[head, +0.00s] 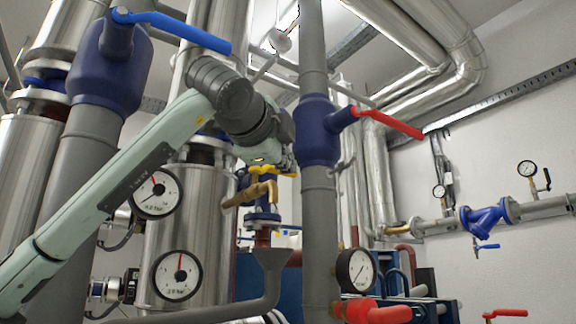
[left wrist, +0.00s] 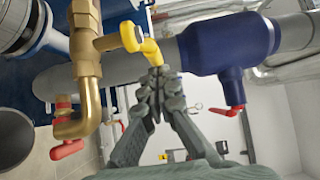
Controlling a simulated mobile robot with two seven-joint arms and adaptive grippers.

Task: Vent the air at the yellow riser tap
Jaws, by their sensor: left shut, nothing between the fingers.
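The yellow riser tap has a yellow lever (head: 265,170) above a brass body and spout (head: 248,194). In the left wrist view the yellow lever (left wrist: 142,42) sticks out to the right of the brass pipe (left wrist: 85,45). My left gripper (left wrist: 158,80) is shut and empty, its fingertips just beyond the lever's free end. I cannot tell whether they touch it. In the head view my left gripper (head: 284,158) is at the lever and partly hidden by its own wrist. My right gripper is in neither view.
A grey vertical pipe with a blue valve (head: 317,140) and red handle (head: 388,122) stands close right of my left gripper. A blue valve with blue handle (head: 172,30) is at upper left. Pressure gauges (head: 156,193) and a grey funnel (head: 272,258) sit lower.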

